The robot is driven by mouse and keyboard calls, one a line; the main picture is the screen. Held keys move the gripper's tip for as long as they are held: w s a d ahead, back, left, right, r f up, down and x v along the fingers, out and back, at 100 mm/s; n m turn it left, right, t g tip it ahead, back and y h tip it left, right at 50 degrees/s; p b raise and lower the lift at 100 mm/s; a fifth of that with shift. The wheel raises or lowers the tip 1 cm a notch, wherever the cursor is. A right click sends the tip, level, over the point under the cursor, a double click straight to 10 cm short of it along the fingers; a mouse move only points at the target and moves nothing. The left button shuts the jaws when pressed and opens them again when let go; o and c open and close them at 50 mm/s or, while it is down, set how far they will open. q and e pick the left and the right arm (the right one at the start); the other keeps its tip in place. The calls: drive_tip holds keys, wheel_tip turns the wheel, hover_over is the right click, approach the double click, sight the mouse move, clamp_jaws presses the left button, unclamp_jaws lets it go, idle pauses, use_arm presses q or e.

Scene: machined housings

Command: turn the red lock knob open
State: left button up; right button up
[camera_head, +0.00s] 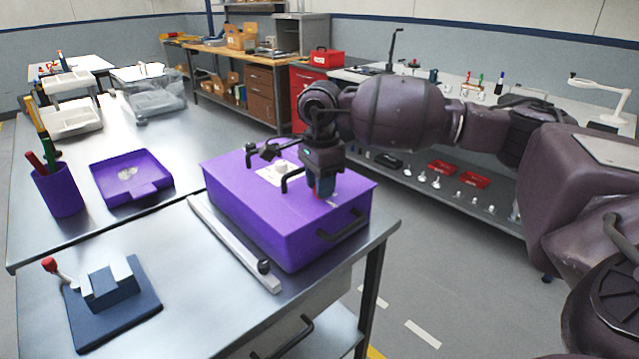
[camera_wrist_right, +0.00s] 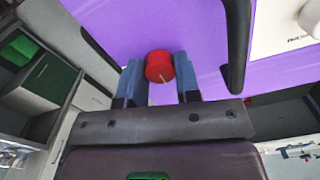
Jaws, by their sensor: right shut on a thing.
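The red lock knob (camera_wrist_right: 159,66) is on the top face of a purple housing (camera_head: 285,225), near its right end. In the right wrist view the knob sits between the two blue fingers of my right gripper (camera_wrist_right: 160,75), with a pale pointer mark at its lower edge. In the head view my right gripper (camera_head: 322,190) points down onto the housing and is shut on the knob, which it mostly hides. The housing (camera_wrist_right: 205,45) also fills the upper right wrist view. My left gripper is not in view.
The housing carries dark handles (camera_head: 343,226) and a white plate (camera_head: 277,172) beside my gripper. A grey bar (camera_head: 232,243) lies along its front. A purple tray (camera_head: 131,178), a pen cup (camera_head: 58,190) and a blue fixture (camera_head: 110,290) stand to the left.

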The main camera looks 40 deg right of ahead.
idle(0.4)
drive_tip(key=o, duration=0.9)
drive_tip(key=shift+o, duration=0.2)
wheel_tip(320, 180, up, 11)
drive_tip(key=p, duration=0.1)
drive_tip(key=shift+f, duration=0.1)
idle(0.3)
